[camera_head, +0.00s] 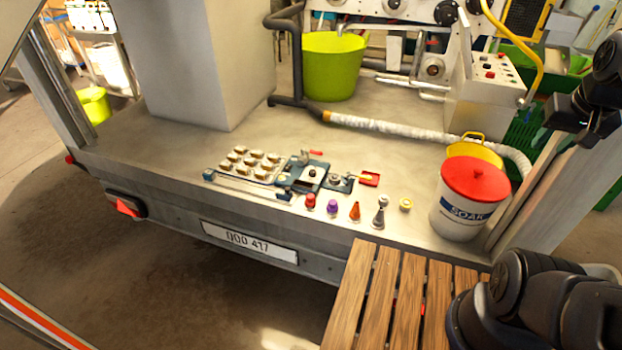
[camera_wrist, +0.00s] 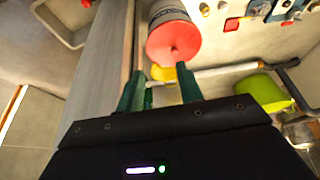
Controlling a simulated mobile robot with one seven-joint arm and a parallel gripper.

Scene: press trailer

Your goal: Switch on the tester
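No label in view names the tester. A small teal device (camera_head: 306,175) with a pale plate, a dark knob and a red-tipped lever lies on the trailer deck; its switch state is too small to tell. A smaller teal unit (camera_head: 339,183) with a round grey part sits next to it, beside a red square piece (camera_head: 369,179). A grey control box (camera_head: 488,90) with red and dark buttons stands at the back right. My gripper (camera_wrist: 160,90) is open, its two green fingers apart with nothing held between them. In the head view my arm is at the right edge, away from the teal devices.
A white SOAK bucket (camera_head: 462,208) with a red lid stands at the deck's right, before a yellow bucket (camera_head: 476,150). A tray of beige pieces (camera_head: 254,165) and small coloured knobs (camera_head: 332,207) surround the devices. A wooden slatted platform (camera_head: 386,290) adjoins the deck edge.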

